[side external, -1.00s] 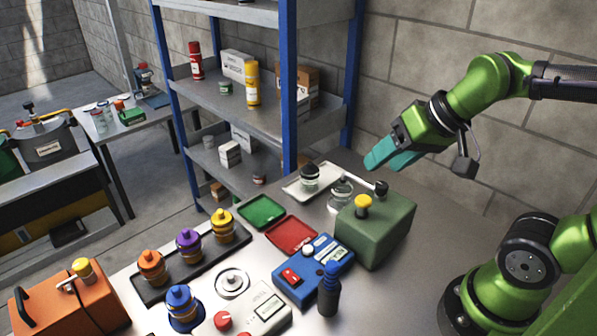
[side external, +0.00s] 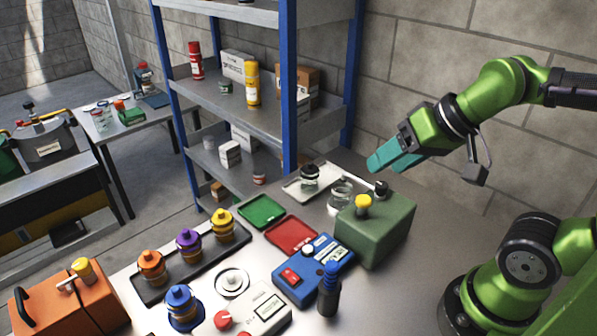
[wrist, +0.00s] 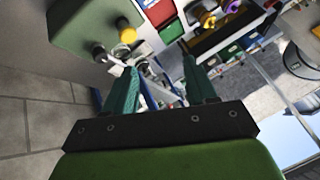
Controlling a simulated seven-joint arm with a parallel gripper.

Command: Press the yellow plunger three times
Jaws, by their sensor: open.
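The yellow plunger (side external: 363,202) stands on top of a green box (side external: 388,238) at the right of the table. It also shows in the wrist view (wrist: 126,30), up and left of my fingers, on the green box (wrist: 88,22). My gripper (side external: 372,163) is above and behind the box, with its teal fingers pointing left and slightly down. In the wrist view the two fingers (wrist: 160,75) are apart with nothing held between them. My gripper is clear of the plunger and does not touch it.
A dark knob (side external: 381,188) with a pale arm sits at the box's back edge, by a glass jar (side external: 340,195). A white tray (side external: 300,190) holds another jar. A blue device (side external: 318,268) stands left of the box. Blue-posted shelves (side external: 289,100) rise behind the table.

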